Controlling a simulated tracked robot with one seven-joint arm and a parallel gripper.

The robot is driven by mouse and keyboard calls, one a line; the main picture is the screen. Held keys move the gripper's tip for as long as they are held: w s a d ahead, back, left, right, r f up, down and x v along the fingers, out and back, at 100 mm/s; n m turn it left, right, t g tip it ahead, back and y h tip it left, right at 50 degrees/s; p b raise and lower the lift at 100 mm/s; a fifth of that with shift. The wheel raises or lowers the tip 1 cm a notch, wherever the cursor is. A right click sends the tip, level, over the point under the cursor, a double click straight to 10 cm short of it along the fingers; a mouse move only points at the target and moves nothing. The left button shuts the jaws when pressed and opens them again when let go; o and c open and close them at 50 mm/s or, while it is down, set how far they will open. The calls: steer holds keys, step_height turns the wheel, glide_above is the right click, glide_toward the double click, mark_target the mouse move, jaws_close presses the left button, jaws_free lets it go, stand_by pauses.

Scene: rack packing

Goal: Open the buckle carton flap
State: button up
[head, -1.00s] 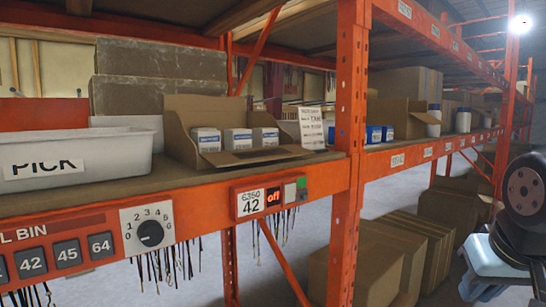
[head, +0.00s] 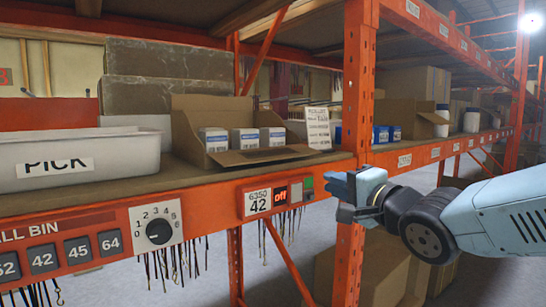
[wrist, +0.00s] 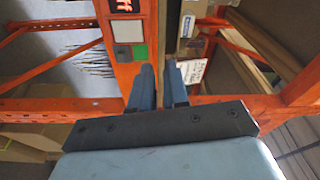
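An open cardboard carton (head: 200,120) stands on the shelf left of the orange upright, holding small white-and-blue boxes (head: 245,138). Its front flap (head: 262,155) is folded outward toward the shelf edge. I cannot read its name, so I cannot tell if it is the buckle carton. Another carton with blue boxes (head: 388,134) stands right of the upright. My gripper (head: 338,196) is in front of the upright, below shelf level and right of the label panel. In the wrist view its two fingers (wrist: 160,85) are slightly apart with nothing between them.
A white PICK bin (head: 80,158) stands at left. The orange beam carries a 6350/42 panel (head: 278,198) reading off, a dial (head: 158,231) and numbered buttons (head: 77,251). The orange upright (head: 360,100) stands close to my gripper. Dark straps hang under the beam.

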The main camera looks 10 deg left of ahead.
mark_target(273, 154)
steer(key=w+a+r+y, duration=0.1)
steer(key=w+a, duration=0.1)
steer(key=a, duration=0.2)
steer(key=w+a+r+y, duration=0.1)
steer(key=w+a, duration=0.1)
steer(key=a, duration=0.3)
steer(key=w+a+r+y, duration=0.1)
steer(key=w+a+r, duration=0.1)
steer(key=a, duration=0.3)
steer(key=shift+w+a+g, duration=0.1)
steer(key=shift+w+g, duration=0.2)
steer(key=shift+g, duration=0.1)
jaws_close()
steer(key=shift+f, duration=0.1)
stand_by(1.0)
